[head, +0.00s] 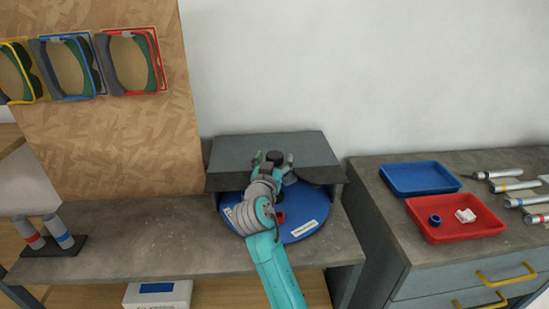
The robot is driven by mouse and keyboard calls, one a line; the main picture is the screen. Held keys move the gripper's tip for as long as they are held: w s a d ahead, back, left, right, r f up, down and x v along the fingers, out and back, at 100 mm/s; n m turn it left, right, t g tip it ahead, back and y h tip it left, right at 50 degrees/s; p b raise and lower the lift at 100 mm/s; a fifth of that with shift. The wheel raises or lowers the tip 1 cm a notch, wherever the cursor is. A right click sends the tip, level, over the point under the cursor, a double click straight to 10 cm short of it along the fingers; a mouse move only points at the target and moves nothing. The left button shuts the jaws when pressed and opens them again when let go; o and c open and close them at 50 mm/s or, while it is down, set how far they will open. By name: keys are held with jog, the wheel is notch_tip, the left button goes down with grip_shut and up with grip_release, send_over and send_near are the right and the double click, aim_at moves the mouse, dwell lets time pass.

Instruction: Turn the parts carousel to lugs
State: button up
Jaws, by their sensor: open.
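The parts carousel (313,211) is a round blue disc on the grey bench, partly under a dark grey hood. A white label (304,228) lies at its front right and another white label (228,211) at its left edge. The print on both is too small to read. A small red part (281,216) shows on the disc beside my arm. My gripper (273,158) is open at the far side of the disc, by the hood. A dark round piece shows at the gripper; I cannot tell whether it belongs to the carousel. My arm hides the disc's middle.
The grey hood (230,163) stands close around my gripper. On the right cabinet are a blue tray (420,178), a red tray (455,235) with small parts, and several silver tools. Two banded cylinders stand on a dark base (66,248) at the left. Bench between is clear.

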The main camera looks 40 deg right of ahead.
jog(key=shift+w+d, duration=0.3)
jog(key=shift+d, duration=0.1)
grip_shut()
jog(key=shift+s+n+t+y, duration=0.1)
jog(key=shift+n+t+y, duration=0.6)
jog(key=shift+t, duration=0.1)
jog(key=shift+d+n+t+y, duration=0.1)
jog(key=shift+n+t+y, duration=1.1)
jog(key=shift+y, duration=0.55)
jog(key=shift+n+t+y, duration=0.9)
jog(key=shift+n+y, duration=0.5)
jog(key=shift+y, duration=0.35)
jog(key=shift+n+t+y, duration=0.2)
jog(key=shift+n+y, duration=0.95)
jog(key=shift+y, duration=0.65)
jog(key=shift+n+t+y, duration=0.2)
jog(key=shift+n+y, duration=0.95)
jog(key=shift+y, duration=0.65)
jog(key=shift+n+y, duration=0.7)
jog(key=shift+y, duration=0.4)
